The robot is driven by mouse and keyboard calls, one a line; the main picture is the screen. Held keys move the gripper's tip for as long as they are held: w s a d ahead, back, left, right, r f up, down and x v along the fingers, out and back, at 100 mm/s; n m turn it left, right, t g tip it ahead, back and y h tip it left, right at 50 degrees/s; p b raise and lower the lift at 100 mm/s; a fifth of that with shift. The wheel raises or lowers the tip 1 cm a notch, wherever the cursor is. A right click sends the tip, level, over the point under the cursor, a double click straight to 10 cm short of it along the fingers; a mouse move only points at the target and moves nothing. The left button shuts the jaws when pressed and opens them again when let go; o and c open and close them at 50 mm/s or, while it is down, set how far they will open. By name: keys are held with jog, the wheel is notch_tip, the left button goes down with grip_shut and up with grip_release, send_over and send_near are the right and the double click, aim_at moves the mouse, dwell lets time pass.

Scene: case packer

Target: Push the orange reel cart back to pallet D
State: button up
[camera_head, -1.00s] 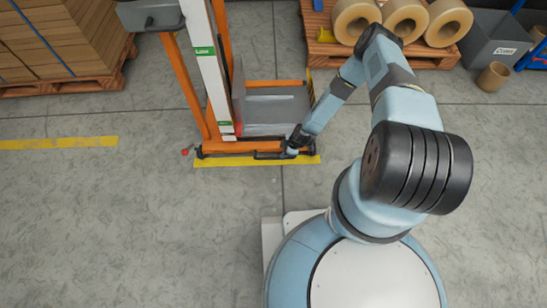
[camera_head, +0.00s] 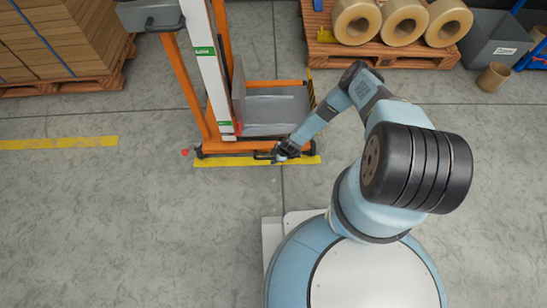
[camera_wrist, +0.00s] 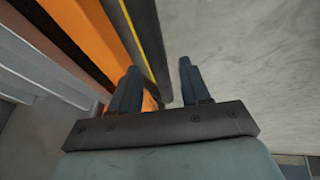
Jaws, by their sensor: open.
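The orange reel cart (camera_head: 184,85) stands left of centre in the head view, with a white mast, a grey platform and an orange front beam. A dark bar runs along its near side. My gripper (camera_head: 279,156) is at the right part of this bar. In the wrist view my gripper (camera_wrist: 160,72) has its two fingers apart. The dark bar (camera_wrist: 146,40) passes at the gap between them, and the orange beam (camera_wrist: 88,28) lies to its left. I cannot tell whether the fingers touch the bar. No letter D is readable on any pallet.
A wooden pallet (camera_head: 388,60) with large tan reels stands at the top right, beside a grey bin (camera_head: 490,42) and a small brown tub (camera_head: 493,77). Another pallet (camera_head: 112,82) with stacked boards is at the top left. Yellow floor strips (camera_head: 60,143) mark the clear grey floor.

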grip_shut()
dwell(0.5)
